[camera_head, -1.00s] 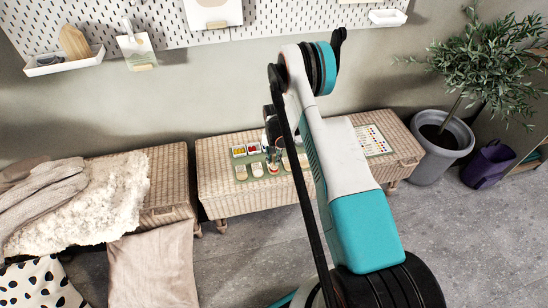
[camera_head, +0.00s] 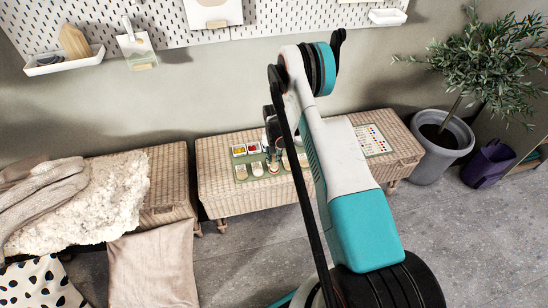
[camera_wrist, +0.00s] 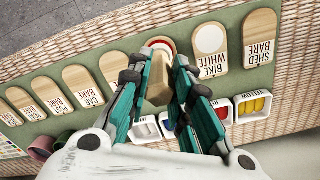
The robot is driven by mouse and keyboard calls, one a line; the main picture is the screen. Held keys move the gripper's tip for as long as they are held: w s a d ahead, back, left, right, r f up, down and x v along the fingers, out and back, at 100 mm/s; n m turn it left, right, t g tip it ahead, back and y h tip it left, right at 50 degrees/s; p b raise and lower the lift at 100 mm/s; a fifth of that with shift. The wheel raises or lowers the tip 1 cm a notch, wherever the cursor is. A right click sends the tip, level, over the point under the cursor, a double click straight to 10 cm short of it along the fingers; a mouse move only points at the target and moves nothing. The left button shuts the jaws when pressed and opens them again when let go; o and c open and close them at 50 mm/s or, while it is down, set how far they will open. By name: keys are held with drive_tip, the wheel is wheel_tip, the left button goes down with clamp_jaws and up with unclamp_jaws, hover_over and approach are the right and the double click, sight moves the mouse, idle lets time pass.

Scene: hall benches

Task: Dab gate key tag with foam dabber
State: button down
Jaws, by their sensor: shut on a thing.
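My gripper (camera_wrist: 160,75) is shut on the foam dabber (camera_wrist: 159,90), whose tan body shows between the teal fingers in the wrist view. Its foam end points at a wooden tag (camera_wrist: 160,41) with a red rounded patch at its end. Whether foam and tag touch is unclear. The gripper hides that tag's label, so I cannot read it as the gate tag. In the head view my gripper (camera_head: 272,157) is low over the tag row, partly hidden.
Paint wells, including a yellow one (camera_wrist: 252,106), sit beside the fingers. The green mat (camera_wrist: 112,44) lies on the wicker bench (camera_head: 218,193). A chart with coloured dots (camera_head: 372,140) lies at the bench's right. A throw-covered bench (camera_head: 167,190) stands left; a potted plant (camera_head: 440,140) stands right.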

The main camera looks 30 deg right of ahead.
idle(0.6)
drive_tip(key=shift+r+p, duration=1.2)
drive_tip(key=shift+r, duration=2.3)
drive_tip(key=d+b, duration=0.2)
drive_tip(key=d, duration=1.1)
